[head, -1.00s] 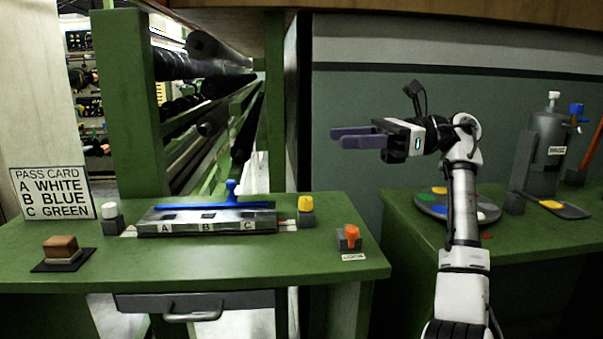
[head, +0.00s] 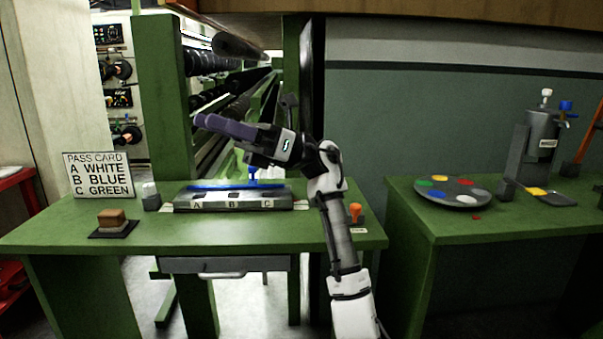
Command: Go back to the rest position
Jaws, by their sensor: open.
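My gripper (head: 203,121) is raised in the air over the left green table (head: 130,222), pointing left with purple fingers. It is open, and nothing shows between its fingers. Below and behind it on the table is a grey block marked A, B and C (head: 232,206), with a blue bar with a knob (head: 235,186) along its back. My arm hides part of the table's right side.
A pass card (head: 98,175), a brown block on a dark pad (head: 112,219) and a white-topped post (head: 150,196) stand left. An orange knob (head: 355,211) is beside my arm. The right table (head: 470,228) holds a round palette (head: 453,193) and a grey canister (head: 541,140).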

